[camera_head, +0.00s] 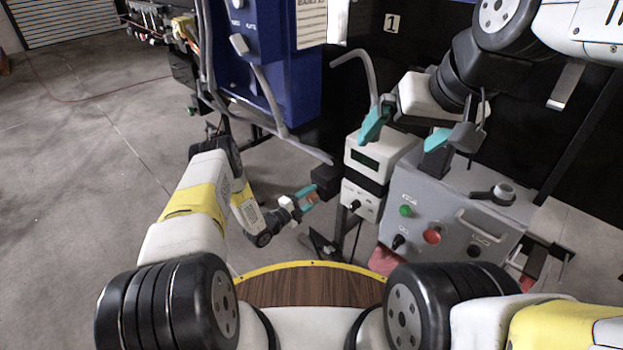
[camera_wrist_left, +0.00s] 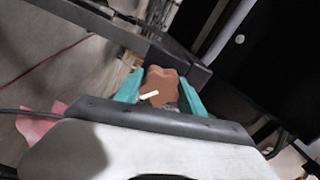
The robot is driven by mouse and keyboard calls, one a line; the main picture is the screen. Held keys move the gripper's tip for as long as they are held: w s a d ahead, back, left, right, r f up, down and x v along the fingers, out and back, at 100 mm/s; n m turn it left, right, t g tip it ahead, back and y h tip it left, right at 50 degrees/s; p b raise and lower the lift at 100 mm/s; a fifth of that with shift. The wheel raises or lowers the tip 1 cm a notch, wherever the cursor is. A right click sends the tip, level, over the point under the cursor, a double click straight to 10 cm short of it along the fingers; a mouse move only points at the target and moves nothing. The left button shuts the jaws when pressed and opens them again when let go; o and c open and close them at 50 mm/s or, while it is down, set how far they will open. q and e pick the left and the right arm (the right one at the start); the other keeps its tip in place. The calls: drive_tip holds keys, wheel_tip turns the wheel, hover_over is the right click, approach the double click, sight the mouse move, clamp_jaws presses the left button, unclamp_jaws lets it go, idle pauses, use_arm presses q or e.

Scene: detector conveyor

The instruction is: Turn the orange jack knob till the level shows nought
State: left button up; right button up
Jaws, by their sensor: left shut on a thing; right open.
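The orange-brown lobed jack knob (camera_wrist_left: 161,86), with a white mark on its face, sits between the teal fingers of my left gripper (camera_wrist_left: 160,92) in the left wrist view. In the head view the left gripper (camera_head: 303,198) is shut on the knob (camera_head: 311,195), low beside a dark block. My right gripper (camera_head: 407,137) is open and empty, with its teal fingers apart above the grey control box. A white instrument box (camera_head: 378,150) has a dark green display (camera_head: 366,158); no reading on it can be made out.
The grey control box (camera_head: 455,218) carries a green button (camera_head: 406,210), a red button (camera_head: 432,236) and black knobs. A blue cabinet (camera_head: 262,60) stands behind. Red cloth (camera_wrist_left: 40,122) lies low in the left wrist view. Open concrete floor (camera_head: 85,190) is at the left.

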use_arm(q)
drive_tip(key=shift+m, duration=1.7)
drive_tip(key=o, duration=1.4)
drive_tip(key=shift+s+a, duration=0.1)
drive_tip(key=v, duration=0.7)
drive_tip(key=shift+s+a, duration=0.2)
drive_tip(key=shift+s, duration=0.05)
